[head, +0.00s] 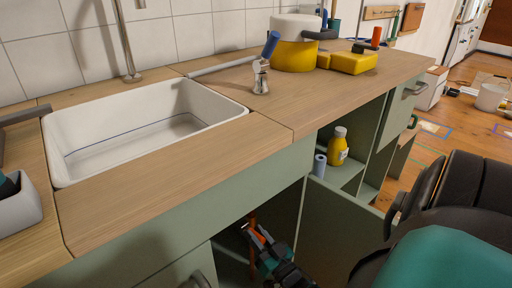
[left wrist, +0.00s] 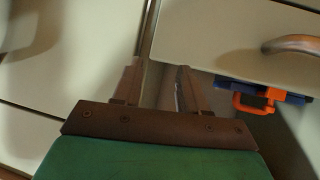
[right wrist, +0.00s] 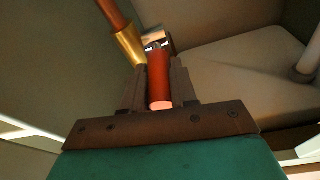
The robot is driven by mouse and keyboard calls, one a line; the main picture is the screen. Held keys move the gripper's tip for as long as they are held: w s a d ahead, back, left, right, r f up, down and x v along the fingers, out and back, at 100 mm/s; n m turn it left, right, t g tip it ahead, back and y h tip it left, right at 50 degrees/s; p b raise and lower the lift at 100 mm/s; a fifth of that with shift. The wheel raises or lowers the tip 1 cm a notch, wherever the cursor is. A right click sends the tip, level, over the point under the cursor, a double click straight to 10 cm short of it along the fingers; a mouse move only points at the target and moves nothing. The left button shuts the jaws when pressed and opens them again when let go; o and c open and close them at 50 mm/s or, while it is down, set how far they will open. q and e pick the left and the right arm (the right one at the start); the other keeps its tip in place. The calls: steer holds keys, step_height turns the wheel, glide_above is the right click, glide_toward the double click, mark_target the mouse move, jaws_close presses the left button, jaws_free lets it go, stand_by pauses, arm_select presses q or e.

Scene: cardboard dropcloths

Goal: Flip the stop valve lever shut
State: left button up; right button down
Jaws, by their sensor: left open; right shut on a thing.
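The stop valve's red lever (right wrist: 160,78) is between the fingers of my right gripper (right wrist: 158,80) in the right wrist view. The gripper is shut on it. Behind the lever are the shiny metal valve body (right wrist: 156,38), a brass fitting (right wrist: 128,46) and a copper pipe (right wrist: 113,14). In the head view my right gripper (head: 258,238) is inside the open cabinet under the sink, where the valve shows only as a small orange-red patch. My left gripper (left wrist: 155,82) is open and empty, in front of pale cabinet fronts in the left wrist view.
The sink (head: 150,125) is set in the wooden worktop (head: 180,185) above the cabinet. An open shelf to the right holds a yellow bottle (head: 338,146) and a blue roll (head: 319,166). An orange-and-blue object (left wrist: 258,97) hangs below a drawer handle (left wrist: 292,43) near my left gripper.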

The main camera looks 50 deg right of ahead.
stand_by(0.4)
steer(key=c, duration=0.9)
jaws_free()
steer(key=shift+c, duration=0.2)
steer(key=shift+r, duration=0.15)
